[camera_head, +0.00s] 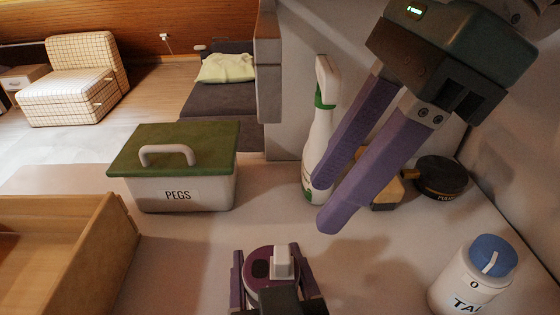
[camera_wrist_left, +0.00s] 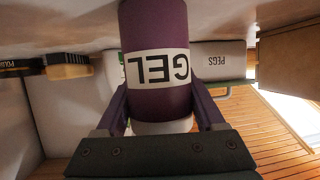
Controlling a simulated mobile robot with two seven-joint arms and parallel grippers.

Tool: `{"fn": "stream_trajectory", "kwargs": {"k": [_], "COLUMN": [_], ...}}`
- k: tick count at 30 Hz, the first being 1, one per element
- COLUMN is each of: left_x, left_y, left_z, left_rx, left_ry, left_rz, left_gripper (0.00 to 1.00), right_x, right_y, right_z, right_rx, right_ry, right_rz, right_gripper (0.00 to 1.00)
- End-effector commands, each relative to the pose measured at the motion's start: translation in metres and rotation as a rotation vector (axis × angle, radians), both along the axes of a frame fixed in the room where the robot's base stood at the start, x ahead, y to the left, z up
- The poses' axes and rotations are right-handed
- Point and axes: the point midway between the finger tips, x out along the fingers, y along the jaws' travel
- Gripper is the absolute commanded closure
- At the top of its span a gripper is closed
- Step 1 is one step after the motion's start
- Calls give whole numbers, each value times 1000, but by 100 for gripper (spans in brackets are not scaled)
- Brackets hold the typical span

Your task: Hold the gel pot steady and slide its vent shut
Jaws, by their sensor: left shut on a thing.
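The gel pot (camera_head: 258,257) is purple and stands at the bottom middle of the head view. Its top carries a raised white tab (camera_head: 282,262), with a dark patch (camera_head: 260,269) like an opening to its left. In the left wrist view the pot (camera_wrist_left: 155,25) shows a white label reading GEL, upside down. My left gripper (camera_head: 267,262) is shut on the pot, one finger on each side; it also shows in the left wrist view (camera_wrist_left: 162,108). My right gripper (camera_head: 321,205) is open and empty, above and to the right of the pot.
A PEGS box (camera_head: 185,192) with a green lid stands back left, behind a wooden tray or drawer (camera_head: 110,240). A spray bottle (camera_head: 318,135), a yellowish block (camera_head: 388,195), a dark tin (camera_head: 441,178) and a blue-capped bottle (camera_head: 470,285) stand right. The table between pot and blue-capped bottle is clear.

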Motion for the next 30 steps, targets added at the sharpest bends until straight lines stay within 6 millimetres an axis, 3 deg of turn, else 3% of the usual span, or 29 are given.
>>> {"fn": "stream_trajectory", "kwargs": {"k": [6,12,24,30], "left_x": [0,0,0,0], "left_y": [0,0,0,0], "left_z": [0,0,0,0], "left_rx": [0,0,0,0], "left_ry": [0,0,0,0], "left_rz": [0,0,1,0], "left_gripper": [93,93,93,93], "right_x": [-1,0,1,1], "right_y": [19,31,34,34], "right_z": [-45,-73,-83,-83], "right_rx": [1,1,0,0], "right_ry": [6,3,0,0], "right_rz": [2,1,2,2], "right_gripper": [60,60,60,80]}}
